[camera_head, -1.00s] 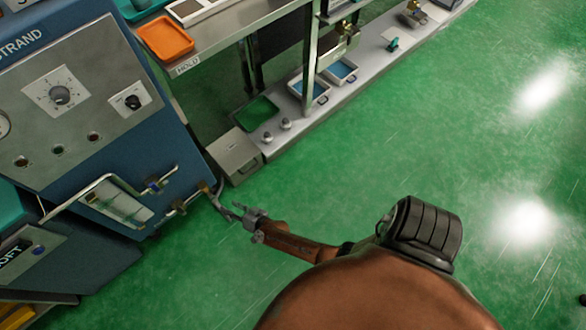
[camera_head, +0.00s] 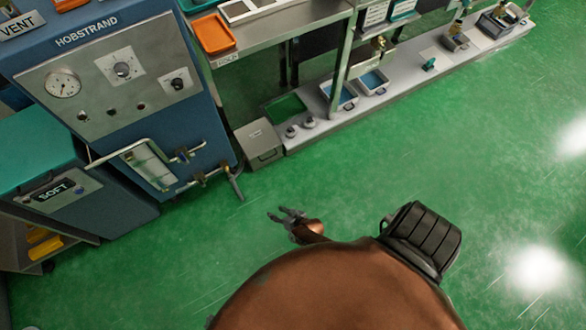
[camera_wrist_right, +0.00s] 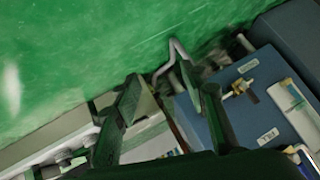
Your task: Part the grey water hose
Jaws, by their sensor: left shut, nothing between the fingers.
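The grey water hose (camera_head: 234,183) hangs as a short bent length from the brass fitting low on the blue machine. In the right wrist view a pale grey bent hose (camera_wrist_right: 174,58) shows past the fingertips, between them in the picture. My right gripper (camera_head: 287,213) is over the floor, to the right of the hose and apart from it, pointing toward the machine. Its two fingers (camera_wrist_right: 162,75) are spread with nothing visibly held. My left gripper cannot be made out; my brown body covers the lower middle of the head view.
The blue machine (camera_head: 190,120) has valves and a sight glass on its lower front. A grey box (camera_head: 260,146) stands beside it. A low bench (camera_head: 330,125) with trays runs to the upper right. The green floor (camera_head: 180,260) is clear around the gripper.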

